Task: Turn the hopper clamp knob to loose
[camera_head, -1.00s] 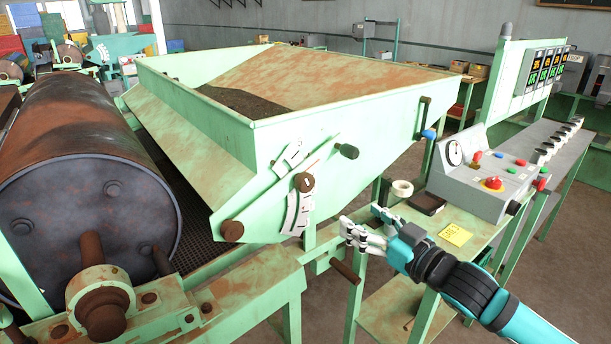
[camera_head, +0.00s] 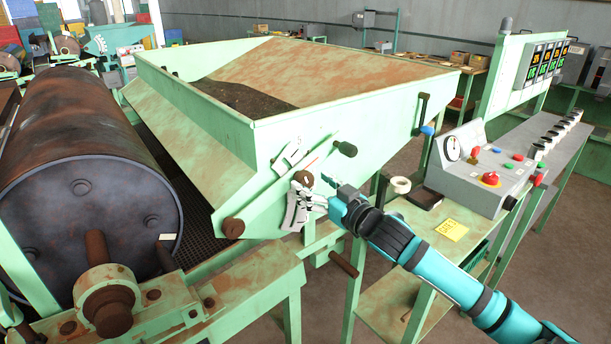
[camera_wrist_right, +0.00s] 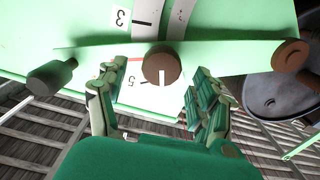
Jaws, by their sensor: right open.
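A brown round knob (camera_head: 303,181) sits on the front of the pale green hopper (camera_head: 330,125), between white scale plates. In the right wrist view this knob (camera_wrist_right: 161,64) has a white line pointing down the picture. My right gripper (camera_head: 314,192) is open at the knob, and part of it overlaps the lower scale plate. In the wrist view its two fingers (camera_wrist_right: 160,88) stand on either side of the knob's lower part, with gaps showing. I cannot tell whether they touch it. My left gripper is not in view.
A lever with a dark green handle (camera_head: 346,149) extends right of the knob. A second brown knob (camera_head: 233,228) is lower left. A rusty drum (camera_head: 80,150) stands left. A control box (camera_head: 485,175) and tape roll (camera_head: 400,185) are on the bench at right.

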